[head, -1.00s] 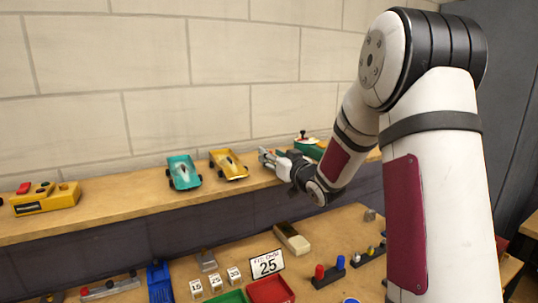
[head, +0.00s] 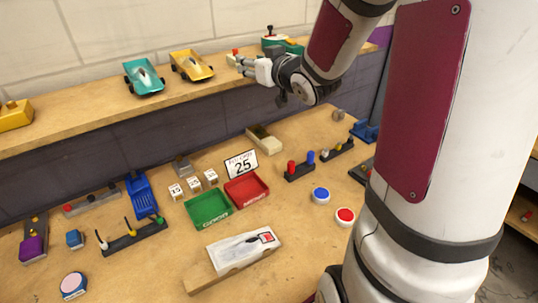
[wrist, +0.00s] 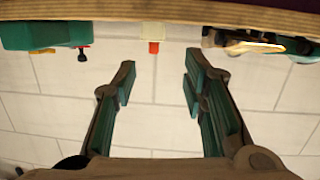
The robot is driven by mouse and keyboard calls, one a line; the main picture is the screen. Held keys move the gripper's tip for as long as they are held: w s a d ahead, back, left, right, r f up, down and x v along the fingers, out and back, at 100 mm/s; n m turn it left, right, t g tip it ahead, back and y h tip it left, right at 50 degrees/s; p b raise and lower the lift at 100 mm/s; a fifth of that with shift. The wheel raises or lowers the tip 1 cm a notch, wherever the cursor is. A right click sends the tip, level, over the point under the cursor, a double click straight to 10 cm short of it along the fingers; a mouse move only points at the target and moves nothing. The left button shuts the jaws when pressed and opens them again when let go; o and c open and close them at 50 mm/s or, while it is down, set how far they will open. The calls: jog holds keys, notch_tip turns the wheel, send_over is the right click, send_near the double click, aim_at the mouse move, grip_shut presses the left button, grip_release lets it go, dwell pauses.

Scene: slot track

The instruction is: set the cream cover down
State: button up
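A small cream block with a red top (head: 232,60) sits on the wooden shelf beside my gripper's fingertips in the head view. It also shows upside down in the wrist view (wrist: 152,31), just beyond the fingers. My gripper (wrist: 158,75) is open, with nothing between its fingers; it also shows over the shelf in the head view (head: 242,66). A cream piece with a dark part (head: 264,139) lies on the lower table near the back. I cannot tell for certain which cream piece is the cover.
A yellow car (head: 192,66) and a teal car (head: 143,78) stand left of my gripper on the shelf (head: 95,108). A green object (head: 283,44) stands to the right. Below, the table holds green (head: 208,208) and red (head: 247,190) trays, switches and buttons.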

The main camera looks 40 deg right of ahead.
jog(key=s+a+f+g, duration=0.1)
jog(key=s+a+g, duration=0.2)
jog(key=s, duration=0.7)
jog(key=s+a+f+g, duration=0.1)
jog(key=s+a+g, duration=0.3)
jog(key=s+a, duration=0.4)
jog(key=s+a+f+g+y, duration=0.1)
jog(key=s+a+g, duration=0.3)
jog(key=s, duration=0.9)
jog(key=shift+s+a, duration=0.3)
jog(key=shift+a, duration=0.65)
